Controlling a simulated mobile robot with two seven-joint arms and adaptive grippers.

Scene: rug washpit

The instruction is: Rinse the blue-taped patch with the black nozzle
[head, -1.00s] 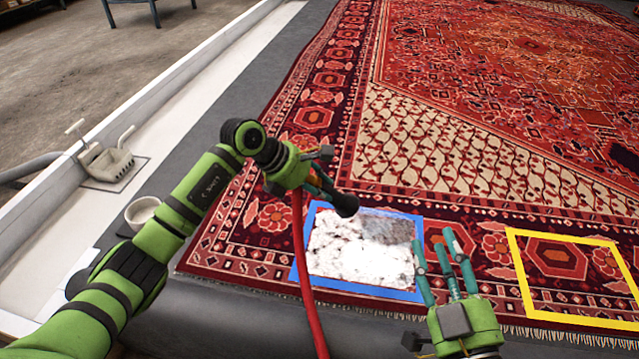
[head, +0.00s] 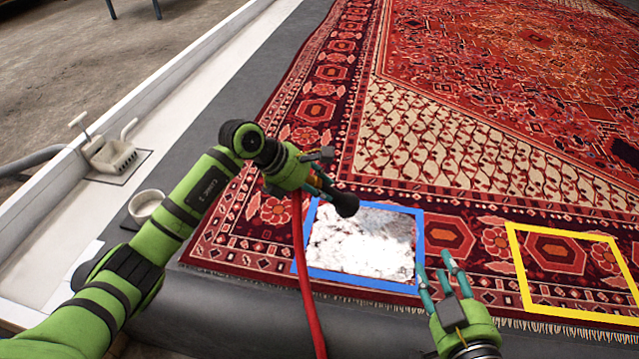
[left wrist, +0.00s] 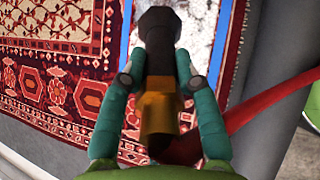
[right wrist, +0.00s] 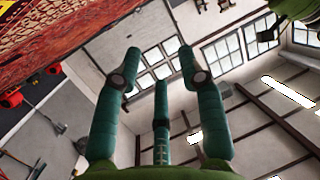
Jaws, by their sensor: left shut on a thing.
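The blue-taped patch (head: 360,242) lies on the red rug near its front edge, mostly covered in white, with some greyish speckle at its upper left and right. My left gripper (head: 328,190) is shut on the black nozzle (head: 346,205), which hangs over the patch's upper left corner and points right and down. In the left wrist view the nozzle (left wrist: 158,35) sits between the green fingers, with a brass part behind its black head. A red hose (head: 305,270) runs from it down to the front. My right gripper (head: 445,275) is open and empty at the patch's lower right corner.
A yellow-taped patch (head: 575,270) lies to the right on the rug. Grey floor borders the rug.

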